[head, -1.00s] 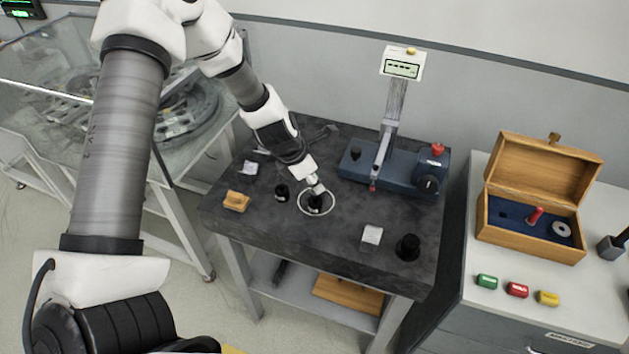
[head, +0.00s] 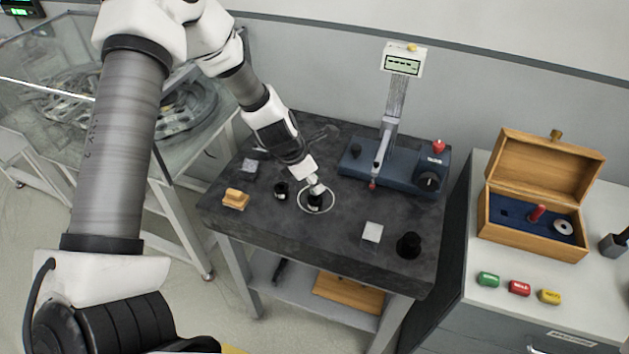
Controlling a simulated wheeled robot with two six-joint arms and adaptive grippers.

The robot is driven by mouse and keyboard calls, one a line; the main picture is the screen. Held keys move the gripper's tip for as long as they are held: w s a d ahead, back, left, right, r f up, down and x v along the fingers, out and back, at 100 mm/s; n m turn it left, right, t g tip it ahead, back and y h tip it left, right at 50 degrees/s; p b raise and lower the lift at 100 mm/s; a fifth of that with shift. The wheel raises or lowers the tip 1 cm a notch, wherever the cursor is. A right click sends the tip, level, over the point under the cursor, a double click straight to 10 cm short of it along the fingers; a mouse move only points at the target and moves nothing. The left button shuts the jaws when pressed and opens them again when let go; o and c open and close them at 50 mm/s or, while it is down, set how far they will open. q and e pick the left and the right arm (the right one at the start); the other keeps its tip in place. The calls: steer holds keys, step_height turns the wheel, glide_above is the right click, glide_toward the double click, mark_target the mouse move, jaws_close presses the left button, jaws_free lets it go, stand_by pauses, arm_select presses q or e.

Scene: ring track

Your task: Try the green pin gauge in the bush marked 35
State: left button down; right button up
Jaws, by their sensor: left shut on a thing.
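A green labelled piece (head: 488,280), which looks like the green pin gauge, lies on the pale cabinet top at the right. Red (head: 519,288) and yellow (head: 550,297) pieces lie beside it. My left gripper (head: 316,188) points down at the dark table and is shut on a small black bush (head: 316,201) inside a white ring. Another black bush (head: 282,190) stands just left of the ring, and a larger black round piece (head: 408,245) stands near the table's right front. The bush numbers are too small to read. My right gripper is out of view.
A blue measuring stand (head: 395,168) with a display stands at the table's back right. An open wooden box (head: 532,240) holds a red pin and a ring. The table's middle right is mostly clear.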

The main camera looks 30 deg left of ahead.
arm_select(q)
steer(key=shift+f+b, duration=1.15)
steer(key=shift+f, duration=0.15)
steer(key=shift+r, duration=0.15)
stand_by(0.9)
steer(key=shift+r+p, duration=3.75)
steer(key=shift+p, duration=0.25)
steer(key=shift+f, duration=0.1)
steer(key=shift+f, duration=0.1)
